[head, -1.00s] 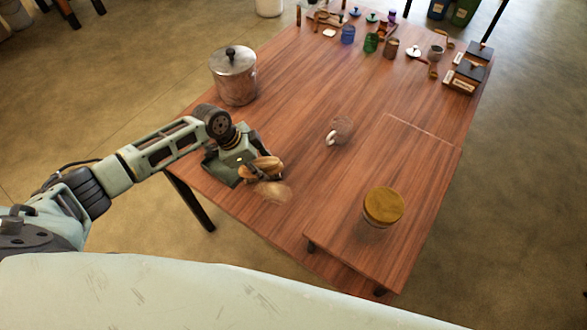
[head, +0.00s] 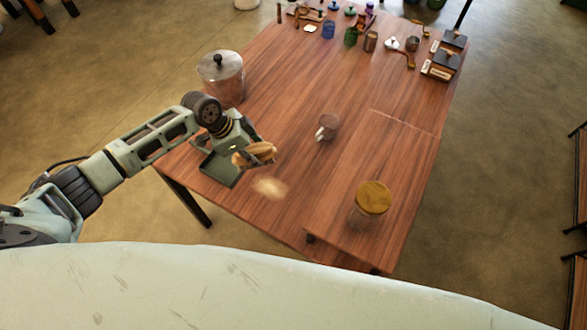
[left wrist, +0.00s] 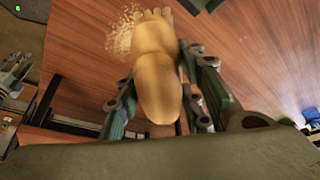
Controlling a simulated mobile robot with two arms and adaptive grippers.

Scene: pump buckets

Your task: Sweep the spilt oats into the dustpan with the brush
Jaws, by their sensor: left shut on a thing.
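My left gripper (head: 243,150) is shut on the tan wooden brush (head: 260,155). The brush also shows large in the left wrist view (left wrist: 156,85), between the fingers. The spilt oats (head: 269,188) lie in a pale patch on the table, just in front of the brush in the head view; they also show beside the brush's far end in the left wrist view (left wrist: 122,38). The dark green dustpan (head: 219,170) lies at the table's left edge, left of the oats and partly hidden by my gripper. My right gripper is not in view.
A lidded metal pot (head: 221,78) stands behind my left gripper. A glass mug (head: 328,127) and a jar with a yellow lid (head: 372,199) stand to the right. Several small jars and boxes crowd the table's far end. The table middle is mostly clear.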

